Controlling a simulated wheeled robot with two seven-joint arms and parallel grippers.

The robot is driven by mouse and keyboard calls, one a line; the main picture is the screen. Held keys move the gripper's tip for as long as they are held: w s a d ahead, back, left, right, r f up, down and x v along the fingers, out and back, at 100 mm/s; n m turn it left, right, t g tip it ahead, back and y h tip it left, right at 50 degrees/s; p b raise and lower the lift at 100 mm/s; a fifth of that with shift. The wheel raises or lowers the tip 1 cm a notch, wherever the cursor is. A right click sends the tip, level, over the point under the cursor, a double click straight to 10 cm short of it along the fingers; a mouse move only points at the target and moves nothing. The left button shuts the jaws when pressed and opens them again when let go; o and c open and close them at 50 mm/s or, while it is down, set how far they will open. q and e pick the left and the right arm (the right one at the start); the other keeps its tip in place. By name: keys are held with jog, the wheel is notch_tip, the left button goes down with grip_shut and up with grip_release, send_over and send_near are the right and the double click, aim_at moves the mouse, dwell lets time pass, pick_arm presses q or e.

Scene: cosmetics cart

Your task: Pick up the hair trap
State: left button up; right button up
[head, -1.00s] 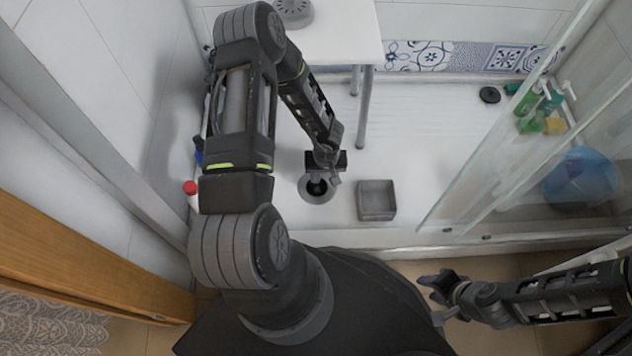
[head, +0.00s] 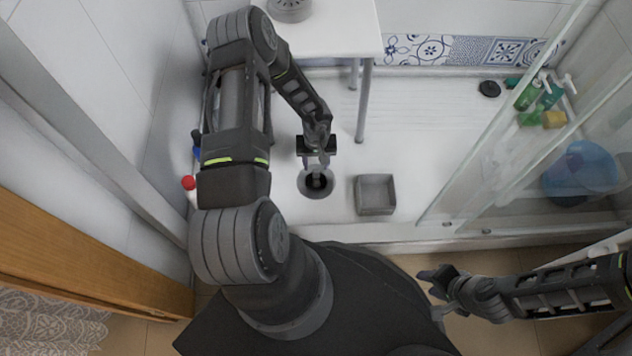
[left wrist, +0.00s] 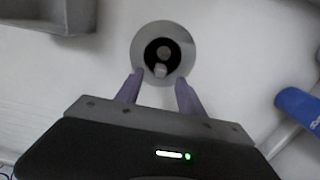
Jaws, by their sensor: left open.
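A round drain (head: 316,182) with a pale rim and a dark opening is set in the white shower floor. In the left wrist view the drain (left wrist: 144,36) lies just beyond my fingertips, with a small grey round piece (left wrist: 164,53), probably the hair trap, inside the dark hole. My left gripper (head: 318,164) is open and empty, at the drain's far edge in the head view. In the left wrist view its two purple-grey fingers (left wrist: 160,76) are spread below the drain's middle. My right gripper (head: 432,293) is away at the lower right, holding nothing visible.
A grey square box (head: 376,208) sits right of the drain. A white table (head: 335,35) with a round grey object (head: 290,8) stands behind. A red-capped bottle (head: 189,183) is at the left, partly hidden. Glass panels (head: 500,150) and bottles (head: 527,97) are at right.

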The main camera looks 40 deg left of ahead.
aim_at(316, 171)
pick_arm(q)
notch_tip(316, 171, down, 5)
jog(key=b, duration=0.3)
jog(key=shift+a+f, duration=0.1)
jog(key=shift+f, duration=0.05)
dwell(0.6)
jog(key=shift+c, duration=0.5)
grip_shut()
dwell(0.8)
